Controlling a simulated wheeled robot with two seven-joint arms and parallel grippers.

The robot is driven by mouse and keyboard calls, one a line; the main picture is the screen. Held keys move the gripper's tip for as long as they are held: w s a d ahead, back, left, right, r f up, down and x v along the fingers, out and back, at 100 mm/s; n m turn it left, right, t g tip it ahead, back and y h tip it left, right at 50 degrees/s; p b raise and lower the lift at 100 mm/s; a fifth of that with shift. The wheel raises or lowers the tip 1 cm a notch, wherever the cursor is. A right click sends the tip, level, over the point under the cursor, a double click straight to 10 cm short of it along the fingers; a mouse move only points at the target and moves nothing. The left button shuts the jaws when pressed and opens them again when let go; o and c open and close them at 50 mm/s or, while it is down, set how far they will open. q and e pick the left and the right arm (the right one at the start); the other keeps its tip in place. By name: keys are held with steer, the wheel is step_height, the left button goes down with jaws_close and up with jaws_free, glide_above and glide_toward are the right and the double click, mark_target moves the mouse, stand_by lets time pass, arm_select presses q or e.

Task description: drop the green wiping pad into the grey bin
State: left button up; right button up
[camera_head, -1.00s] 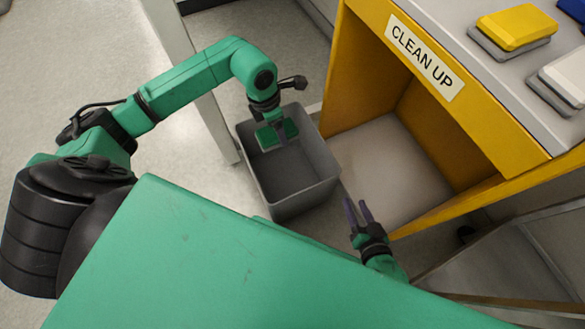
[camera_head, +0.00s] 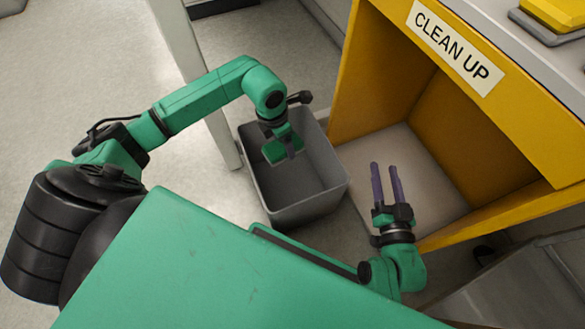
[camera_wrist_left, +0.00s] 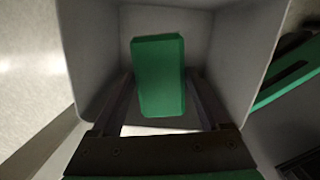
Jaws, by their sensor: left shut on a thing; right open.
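The green wiping pad (camera_head: 276,151) is in my left gripper (camera_head: 287,146), over the opening of the grey bin (camera_head: 314,203). In the left wrist view the green pad (camera_wrist_left: 159,76) shows between the two fingers of the left gripper (camera_wrist_left: 164,85), with the bin's walls (camera_wrist_left: 92,52) around it. Its exact height against the bin's rim is hard to tell. My right gripper (camera_head: 386,168) is open and empty, its two purple fingers apart, to the right of the bin and in front of the yellow cabinet.
The yellow cabinet (camera_head: 460,122) with a CLEAN UP label (camera_head: 453,45) and an open compartment stands right of the bin. A yellow pad (camera_head: 556,14) lies on its grey top. A pale post (camera_head: 196,70) stands close left of the bin. Open floor (camera_head: 75,90) lies at the left.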

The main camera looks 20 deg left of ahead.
arm_select(q)
steer(key=shift+f+b, duration=0.4)
steer(key=shift+f, duration=0.15)
steer(key=o, duration=1.1)
steer(key=shift+c, duration=0.2)
steer(key=shift+o, duration=0.5)
arm_select(e)
steer(key=w+r+t, duration=0.3)
steer(key=r, duration=0.6)
steer(key=shift+w+d+y, duration=0.3)
steer(key=shift+w+d, duration=0.1)
arm_select(q)
steer(key=shift+r, duration=0.1)
